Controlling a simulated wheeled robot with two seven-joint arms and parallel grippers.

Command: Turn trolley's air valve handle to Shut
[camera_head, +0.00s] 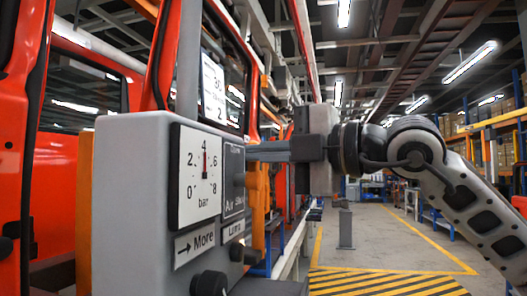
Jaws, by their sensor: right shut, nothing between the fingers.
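The trolley's grey control box (115,215) stands at near left. It carries a white pressure gauge (200,177) with its red needle near 4 bar. Beside the gauge is a dark label plate (233,180) reading "Air" and a partly hidden word. An orange-yellow upright part (257,198), possibly the valve handle, shows just below my right gripper's fingers. My right gripper (254,152) comes in from the right, its shut, empty fingers level at the box's right side. I cannot tell whether they touch anything. My left gripper is not in view.
A "More" arrow label (195,243), a "Lamp" label (233,231) and a black knob (210,284) are low on the box. Orange door frames (30,110) stand behind left. A grey post (345,228) stands on open floor beyond yellow-black striping (385,283).

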